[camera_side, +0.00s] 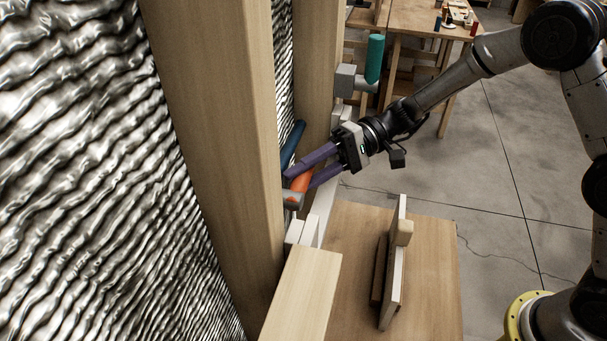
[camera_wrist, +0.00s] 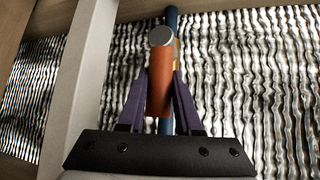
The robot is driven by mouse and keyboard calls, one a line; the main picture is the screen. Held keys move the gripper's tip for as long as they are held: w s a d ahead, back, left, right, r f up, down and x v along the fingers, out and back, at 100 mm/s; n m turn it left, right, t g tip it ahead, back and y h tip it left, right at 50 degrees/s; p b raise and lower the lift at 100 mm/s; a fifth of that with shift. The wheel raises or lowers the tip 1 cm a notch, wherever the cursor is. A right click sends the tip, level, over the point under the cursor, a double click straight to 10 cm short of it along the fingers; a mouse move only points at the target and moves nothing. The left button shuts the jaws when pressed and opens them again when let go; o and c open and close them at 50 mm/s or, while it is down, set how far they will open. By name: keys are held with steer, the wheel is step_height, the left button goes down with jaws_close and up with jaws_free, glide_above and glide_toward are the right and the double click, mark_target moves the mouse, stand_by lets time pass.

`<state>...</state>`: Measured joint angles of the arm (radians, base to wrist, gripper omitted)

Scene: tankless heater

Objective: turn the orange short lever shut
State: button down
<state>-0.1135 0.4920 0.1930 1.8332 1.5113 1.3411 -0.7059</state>
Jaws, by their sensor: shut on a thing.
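The orange short lever (camera_side: 301,183) shows between my purple fingers in the side view, in front of the wooden post. In the wrist view the orange lever (camera_wrist: 160,80) points toward my palm, with a round grey cap at its far end. My gripper (camera_side: 308,171) reaches in from the right and is shut on the lever. In the wrist view my gripper's fingers (camera_wrist: 161,90) lie along both sides of it. Parts of the lever are hidden by the fingers in the side view.
A blue bar (camera_side: 292,143) stands just behind the lever. A green handle (camera_side: 374,58) on a grey block is farther back. Wooden posts (camera_side: 222,120) and wavy metal sheet (camera_side: 90,180) flank the work. A low table (camera_side: 432,270) holds an upright board (camera_side: 394,270).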

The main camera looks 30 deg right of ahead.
mark_target(302, 176)
steer(key=shift+r, duration=0.15)
steer(key=shift+s+a+r+n+t+h, duration=0.1)
steer(key=shift+r+n+t+h, duration=0.3)
steer(key=shift+r+n+h, duration=0.55)
steer(key=h, duration=0.1)
steer(key=r+n+t+h, duration=0.1)
steer(key=h, duration=0.1)
steer(key=shift+s+a+r+n+t, duration=0.15)
steer(key=shift+s+a+n+t, duration=0.15)
steer(key=shift+n, duration=0.05)
steer(key=shift+s+a+r+n+t+h, duration=0.3)
steer(key=shift+n+t+h, duration=0.15)
steer(key=shift+h, duration=0.15)
steer(key=shift+s+a+r+n+t+h, duration=0.2)
steer(key=shift+r+n+t+h, duration=0.15)
steer(key=shift+t+h, duration=0.15)
steer(key=shift+s+a+r+n+t+h, duration=0.15)
steer(key=shift+s+a+n+t+h, duration=0.15)
steer(key=shift+t+h, duration=0.25)
steer(key=shift+s+a+r+n+t+h, duration=0.2)
steer(key=shift+n+t+h, duration=0.1)
steer(key=shift+t+h, duration=0.15)
steer(key=shift+a+h, duration=0.1)
steer(key=shift+h, duration=0.25)
steer(key=c, duration=0.6)
jaws_free()
steer(key=shift+s, duration=0.1)
steer(key=shift+f, duration=0.1)
